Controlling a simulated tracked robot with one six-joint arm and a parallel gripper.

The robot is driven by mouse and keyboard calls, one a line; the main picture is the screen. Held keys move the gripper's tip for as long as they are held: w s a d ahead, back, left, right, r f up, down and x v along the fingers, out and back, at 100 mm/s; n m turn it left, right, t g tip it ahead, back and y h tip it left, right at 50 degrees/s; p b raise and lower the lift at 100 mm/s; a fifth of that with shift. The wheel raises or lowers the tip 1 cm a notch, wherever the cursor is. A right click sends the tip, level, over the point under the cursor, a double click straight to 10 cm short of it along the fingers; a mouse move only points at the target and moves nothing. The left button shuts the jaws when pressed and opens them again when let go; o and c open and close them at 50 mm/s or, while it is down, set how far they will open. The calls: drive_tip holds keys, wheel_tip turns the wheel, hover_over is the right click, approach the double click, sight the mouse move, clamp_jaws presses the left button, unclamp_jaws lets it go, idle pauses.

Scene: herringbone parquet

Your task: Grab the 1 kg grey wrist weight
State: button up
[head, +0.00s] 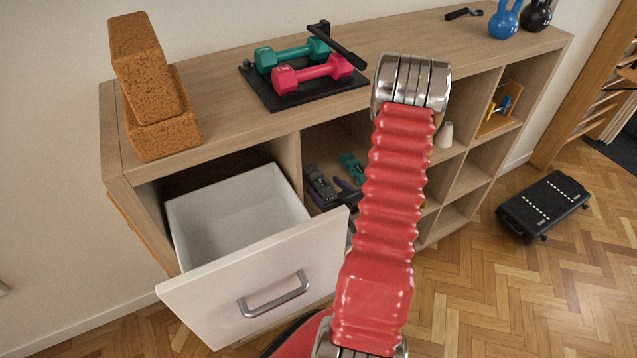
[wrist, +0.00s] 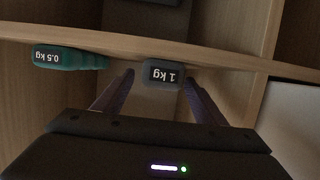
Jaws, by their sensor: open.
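The grey wrist weight (wrist: 161,74), marked "1 kg", shows upside down in the middle of the wrist view. My gripper (wrist: 159,78) is open, with one dark finger on each side of the weight's near end. I see gaps between the fingers and the weight; how deep it sits between them is unclear. A teal weight (wrist: 68,57) marked "0.5 kg" lies to the left.
A wooden shelf board (wrist: 225,60) runs close to the weights. An open white drawer (head: 255,275) juts out left of the compartment. Pink and teal dumbbells (head: 312,73) on a black stand and cork blocks (head: 155,95) are on top.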

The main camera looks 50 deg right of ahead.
sight(318, 181)
drive_tip(key=x, duration=0.5)
drive_tip(key=shift+a, duration=0.1)
idle(0.4)
clamp_jaws()
idle(0.7)
drive_tip(key=shift+w+r, duration=0.1)
